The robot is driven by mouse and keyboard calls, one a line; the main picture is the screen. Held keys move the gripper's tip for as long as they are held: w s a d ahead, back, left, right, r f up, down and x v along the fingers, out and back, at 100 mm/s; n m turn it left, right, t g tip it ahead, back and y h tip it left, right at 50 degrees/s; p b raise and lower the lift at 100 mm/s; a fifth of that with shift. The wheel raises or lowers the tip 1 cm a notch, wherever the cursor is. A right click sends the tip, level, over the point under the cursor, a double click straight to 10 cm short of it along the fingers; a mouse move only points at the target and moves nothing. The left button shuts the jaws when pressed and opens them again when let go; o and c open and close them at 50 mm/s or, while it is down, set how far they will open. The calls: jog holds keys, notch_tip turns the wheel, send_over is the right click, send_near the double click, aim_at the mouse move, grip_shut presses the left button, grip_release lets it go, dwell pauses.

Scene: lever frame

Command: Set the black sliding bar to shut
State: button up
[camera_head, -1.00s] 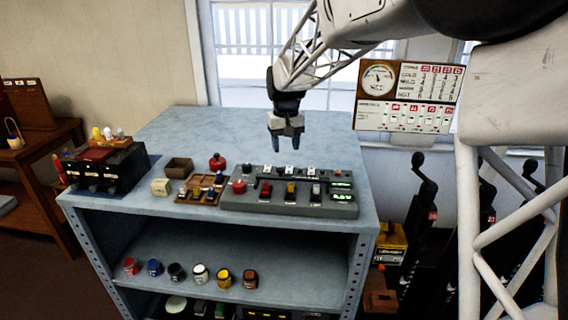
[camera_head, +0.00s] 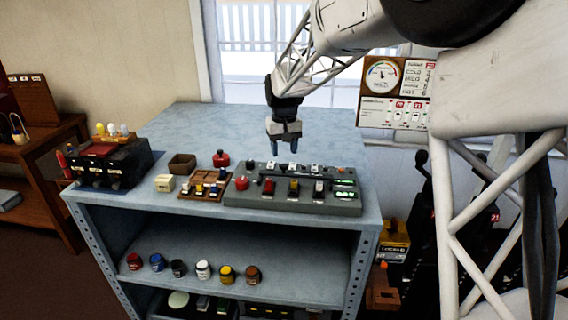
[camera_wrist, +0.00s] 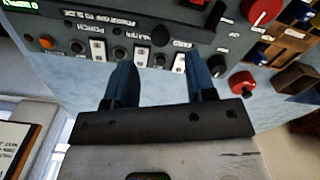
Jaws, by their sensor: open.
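The grey control panel (camera_head: 340,207) lies on the blue-grey cabinet top. A dark bar-like strip (camera_head: 282,177) runs across its middle, behind the red, yellow and black-topped switches. In the wrist view the panel (camera_wrist: 115,20) appears upside down, with a black knob (camera_wrist: 160,36) and a black upright piece (camera_wrist: 215,15); I cannot tell which belongs to the sliding bar, nor read its shut mark. My gripper (camera_head: 284,149) points down above the panel's back edge. Its blue fingers (camera_wrist: 160,72) are apart and empty, near the row of white toggles.
Left are a wooden switch tray (camera_head: 204,184), a cream box (camera_head: 165,183) and a black box (camera_head: 105,168). The cabinet top behind is clear.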

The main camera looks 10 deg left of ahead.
aim_at(284, 165)
jog(key=shift+f, duration=2.65)
grip_shut()
